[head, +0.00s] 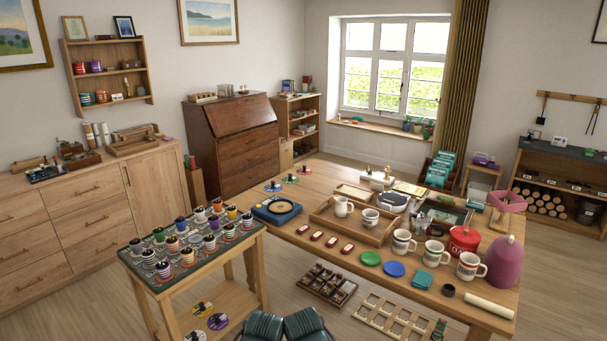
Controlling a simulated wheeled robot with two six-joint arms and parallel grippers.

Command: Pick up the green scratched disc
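A plain green round piece (370,258) lies flat near the front edge of the long wooden table, beside a blue one (394,269). A green disc (290,178) with a dark piece at its centre lies at the table's far left corner, between two other small discs (273,187). More discs, one yellow (202,309) and one purple (218,321), lie on the lower shelf of the small side table. Scratches are too small to make out on any of them.
The small side table (190,254) holds several rows of coloured pots.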

